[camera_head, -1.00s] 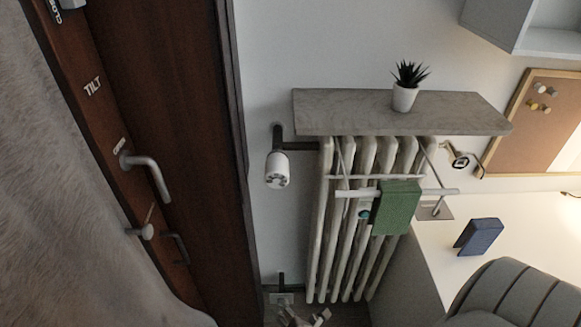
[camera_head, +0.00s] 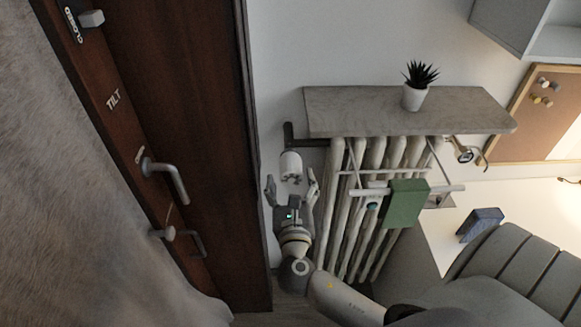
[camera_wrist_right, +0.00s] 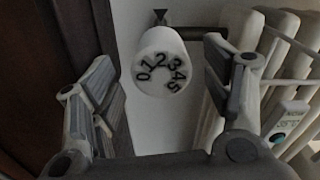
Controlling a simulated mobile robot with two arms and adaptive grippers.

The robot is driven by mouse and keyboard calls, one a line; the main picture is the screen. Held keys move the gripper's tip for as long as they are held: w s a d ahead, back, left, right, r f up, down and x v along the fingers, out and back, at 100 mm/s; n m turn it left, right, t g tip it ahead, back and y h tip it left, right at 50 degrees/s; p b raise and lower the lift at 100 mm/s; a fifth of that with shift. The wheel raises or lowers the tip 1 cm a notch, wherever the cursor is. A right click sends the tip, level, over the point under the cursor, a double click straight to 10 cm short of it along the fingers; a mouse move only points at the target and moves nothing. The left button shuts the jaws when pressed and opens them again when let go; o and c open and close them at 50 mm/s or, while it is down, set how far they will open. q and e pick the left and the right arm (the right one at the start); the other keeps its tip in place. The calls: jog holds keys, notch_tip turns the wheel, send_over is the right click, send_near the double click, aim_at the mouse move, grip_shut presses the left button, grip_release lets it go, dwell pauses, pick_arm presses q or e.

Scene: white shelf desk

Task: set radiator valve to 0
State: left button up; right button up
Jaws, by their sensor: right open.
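The white radiator valve (camera_head: 290,164) sits on a dark pipe at the upper left of the radiator. In the right wrist view the valve knob (camera_wrist_right: 160,62) shows the numbers 0 to 5 on its face, with a dark triangular mark above it; 2 is nearest the mark. My right gripper (camera_head: 291,182) is open just below the valve, its fingers spread to either side. In the right wrist view the fingers (camera_wrist_right: 160,88) flank the knob, with gaps on both sides. My left gripper is out of view.
The ribbed radiator (camera_head: 345,215) stands right of the valve, with a rail holding a green cloth (camera_head: 404,204). A wooden shelf (camera_head: 350,108) with a potted plant (camera_head: 415,93) is above. A dark door frame (camera_head: 250,200) is close on the left.

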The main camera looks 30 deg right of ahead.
aim_at(291, 179)
jog(key=x, duration=0.3)
jog(key=shift+w+d+p, duration=0.15)
jog(key=shift+w+p, duration=0.1)
jog(key=shift+p, duration=0.05)
jog(key=shift+w+d, duration=0.15)
jog(key=shift+w, duration=0.15)
jog(key=shift+c, duration=0.5)
jog(key=c, duration=0.9)
